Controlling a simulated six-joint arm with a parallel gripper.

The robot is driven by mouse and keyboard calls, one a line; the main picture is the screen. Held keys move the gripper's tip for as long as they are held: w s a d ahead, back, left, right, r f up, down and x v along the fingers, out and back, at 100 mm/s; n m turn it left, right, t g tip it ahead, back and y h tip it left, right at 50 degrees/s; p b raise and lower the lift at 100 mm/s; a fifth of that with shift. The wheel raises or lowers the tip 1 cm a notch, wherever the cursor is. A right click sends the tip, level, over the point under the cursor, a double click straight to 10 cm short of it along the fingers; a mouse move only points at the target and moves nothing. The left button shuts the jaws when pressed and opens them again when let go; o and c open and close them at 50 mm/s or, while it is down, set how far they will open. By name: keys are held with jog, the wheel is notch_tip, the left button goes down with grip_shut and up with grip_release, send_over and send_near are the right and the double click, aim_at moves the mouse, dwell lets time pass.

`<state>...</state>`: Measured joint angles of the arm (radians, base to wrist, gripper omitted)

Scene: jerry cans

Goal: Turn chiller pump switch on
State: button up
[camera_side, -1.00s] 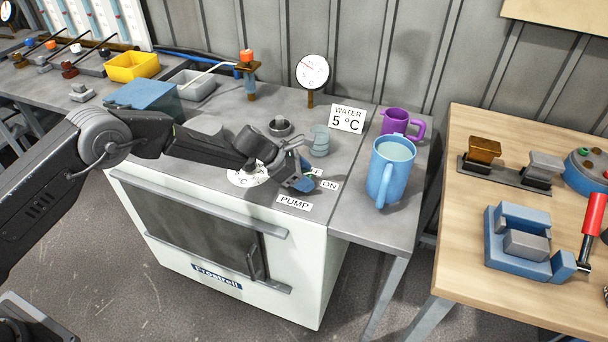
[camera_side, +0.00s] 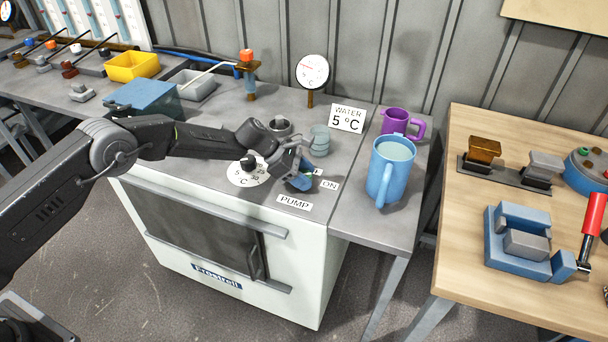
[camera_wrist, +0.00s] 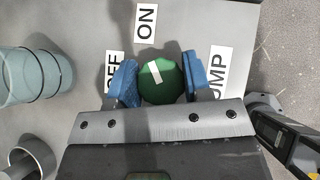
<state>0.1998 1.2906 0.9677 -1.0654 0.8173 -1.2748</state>
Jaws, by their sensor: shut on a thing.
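The pump switch is a round green knob (camera_wrist: 160,88) with a white mark, seen in the wrist view. My gripper (camera_side: 298,180) is shut on it from above, with a blue finger pad on each side of the knob. The white mark is tilted up and slightly left, between the OFF label (camera_wrist: 112,66) and the ON label (camera_wrist: 145,22), nearer the ON direction. The PUMP label (camera_wrist: 220,75) lies beyond the right finger and is partly covered. In the side view the fingers hide most of the knob, with the ON label (camera_side: 329,185) to their right.
A temperature dial (camera_side: 248,171) sits left of my gripper on the chiller top. A pale blue-grey cylinder (camera_side: 319,141) stands close behind. The water sign (camera_side: 348,119) and round gauge (camera_side: 312,71) are further back. A blue mug (camera_side: 391,170) stands to the right, beside a purple jug (camera_side: 396,122).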

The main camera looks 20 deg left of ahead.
jog(key=o, duration=0.9)
jog(key=v, duration=1.4)
jog(key=shift+d, duration=0.1)
